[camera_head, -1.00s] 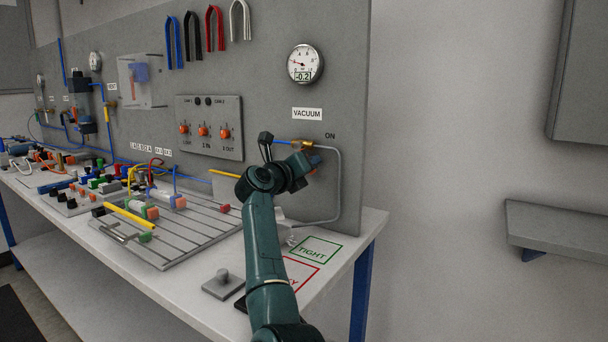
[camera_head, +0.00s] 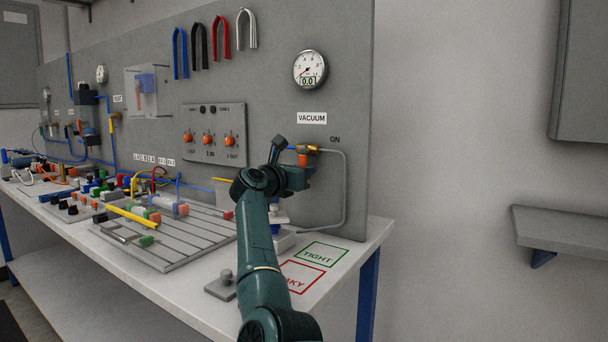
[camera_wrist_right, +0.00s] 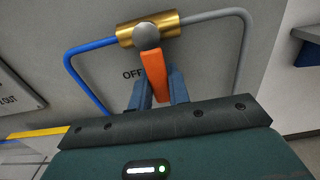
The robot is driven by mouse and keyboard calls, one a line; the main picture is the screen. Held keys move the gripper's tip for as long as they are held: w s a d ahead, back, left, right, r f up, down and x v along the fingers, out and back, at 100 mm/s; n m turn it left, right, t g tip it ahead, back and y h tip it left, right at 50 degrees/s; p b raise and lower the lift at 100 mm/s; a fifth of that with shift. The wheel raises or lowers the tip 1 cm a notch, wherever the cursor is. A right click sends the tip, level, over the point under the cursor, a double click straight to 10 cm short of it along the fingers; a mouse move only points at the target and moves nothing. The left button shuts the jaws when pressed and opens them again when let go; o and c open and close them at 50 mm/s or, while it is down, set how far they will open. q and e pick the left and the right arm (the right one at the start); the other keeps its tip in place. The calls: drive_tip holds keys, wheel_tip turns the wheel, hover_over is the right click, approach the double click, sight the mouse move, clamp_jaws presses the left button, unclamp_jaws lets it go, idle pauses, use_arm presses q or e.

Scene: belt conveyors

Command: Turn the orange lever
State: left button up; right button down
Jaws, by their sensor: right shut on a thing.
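The orange lever (camera_head: 303,160) hangs down from a brass valve (camera_head: 305,149) on the grey panel, below the VACUUM sign. In the right wrist view the lever (camera_wrist_right: 155,73) points down from the valve's round grey hub, beside the OFF label (camera_wrist_right: 132,73). My right gripper (camera_wrist_right: 160,92) is shut on the lever, with a blue finger on each side of its lower part. In the head view my right arm hides most of the fingers. The ON label (camera_head: 335,139) is right of the valve. My left gripper is not in view.
The round gauge (camera_head: 310,69) above the valve reads 0.0. A blue hose and a grey tube (camera_head: 344,190) run from the valve. TIGHT (camera_head: 319,252) and a partly hidden red-framed square (camera_head: 302,277) mark the bench. A slatted rack (camera_head: 175,243) lies left of my arm.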

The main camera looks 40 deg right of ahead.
drive_tip(key=shift+r, duration=0.1)
idle(0.3)
drive_tip(key=c, duration=1.3)
unclamp_jaws()
drive_tip(key=v, duration=1.3)
drive_tip(key=shift+a, duration=0.1)
